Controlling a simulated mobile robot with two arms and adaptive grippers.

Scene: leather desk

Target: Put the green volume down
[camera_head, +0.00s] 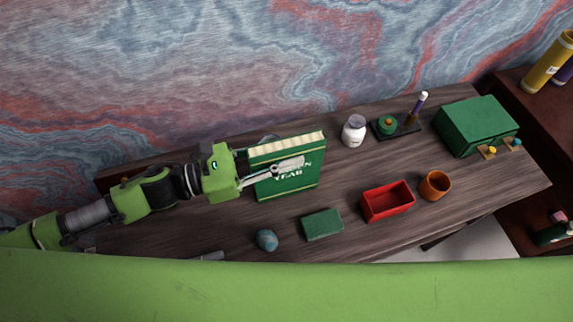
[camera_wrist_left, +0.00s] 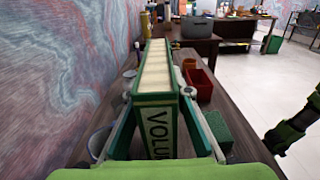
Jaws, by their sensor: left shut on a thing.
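The green volume (camera_head: 300,175) is a thick green book with cream page edges and white lettering on its cover. My left gripper (camera_head: 278,172) is shut on it, with one finger across the lettered cover. The book stands upright over the left half of the dark wooden desk (camera_head: 170,228). In the left wrist view the green volume (camera_wrist_left: 155,85) sits between the two fingers of my left gripper (camera_wrist_left: 155,110). Its lower edge is hard to see, so I cannot tell whether it touches the desk.
In front of the book are a blue ball (camera_head: 267,240) and a flat green block (camera_head: 322,224). To the right are a red tray (camera_head: 388,215), an orange cup (camera_head: 435,186), a white bottle (camera_head: 354,131), a black stand (camera_head: 400,130) and a green box (camera_head: 475,125). The wall runs behind.

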